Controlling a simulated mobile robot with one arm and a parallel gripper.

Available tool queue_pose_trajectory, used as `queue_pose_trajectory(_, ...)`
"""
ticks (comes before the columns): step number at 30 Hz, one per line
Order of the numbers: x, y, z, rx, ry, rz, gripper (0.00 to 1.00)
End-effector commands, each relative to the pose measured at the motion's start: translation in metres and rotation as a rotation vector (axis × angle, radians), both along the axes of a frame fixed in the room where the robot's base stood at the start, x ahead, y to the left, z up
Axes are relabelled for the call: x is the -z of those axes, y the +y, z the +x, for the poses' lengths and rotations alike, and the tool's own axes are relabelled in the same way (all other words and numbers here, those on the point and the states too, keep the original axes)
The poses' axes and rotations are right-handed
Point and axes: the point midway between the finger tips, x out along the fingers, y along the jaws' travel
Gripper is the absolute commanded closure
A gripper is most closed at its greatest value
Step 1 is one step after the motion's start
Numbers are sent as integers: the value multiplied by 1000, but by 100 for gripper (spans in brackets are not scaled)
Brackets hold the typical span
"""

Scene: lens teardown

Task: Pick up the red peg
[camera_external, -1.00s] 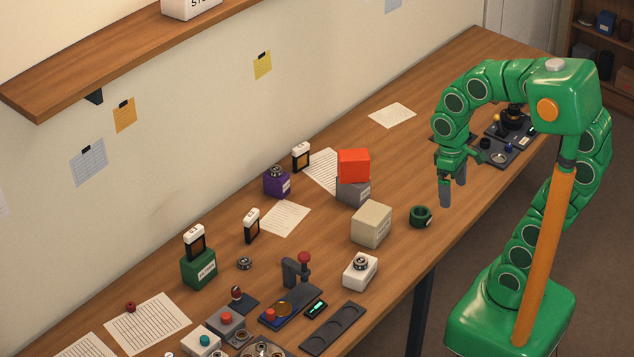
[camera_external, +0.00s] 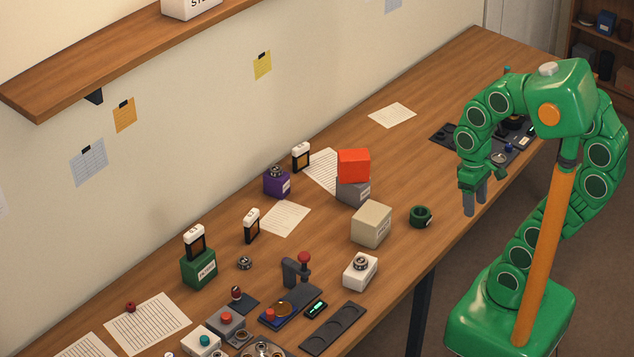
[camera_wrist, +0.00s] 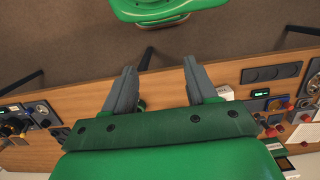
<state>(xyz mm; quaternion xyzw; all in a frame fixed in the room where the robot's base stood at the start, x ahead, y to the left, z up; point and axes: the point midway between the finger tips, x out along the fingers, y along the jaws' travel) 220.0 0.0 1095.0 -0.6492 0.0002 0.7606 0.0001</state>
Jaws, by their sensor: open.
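Several small red pieces stand on the near left of the bench in the external view, and I cannot tell surely which is the red peg. One short red cylinder (camera_external: 270,314) stands on a dark blue tray (camera_external: 284,308). Another red piece (camera_external: 225,317) sits on a grey box, and a small dark red one (camera_external: 130,307) lies by a paper sheet. My gripper (camera_external: 475,204) is open and empty over the bench's front edge, far to the right of them. In the wrist view my gripper (camera_wrist: 160,68) has its fingers apart with nothing between them.
A green ring (camera_external: 421,217) and a beige block (camera_external: 371,224) lie left of my gripper. A red block (camera_external: 353,165) sits on a grey one. A lever press with a red knob (camera_external: 304,257) stands near the red pieces. Bare wood lies behind the green ring.

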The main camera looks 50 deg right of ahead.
Motion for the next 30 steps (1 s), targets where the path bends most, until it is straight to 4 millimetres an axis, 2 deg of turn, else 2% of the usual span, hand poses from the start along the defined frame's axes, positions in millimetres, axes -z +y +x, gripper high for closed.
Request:
queue_pose_trajectory(5, 0, 0, 2, 0, 0, 0, 43)
queue_pose_trajectory(8, -2, 2, 12, 3, 0, -2, 43)
queue_pose_trajectory(20, -16, 25, 104, 35, -25, -24, 43)
queue_pose_trajectory(30, -16, 59, 184, 58, -50, -42, 43)
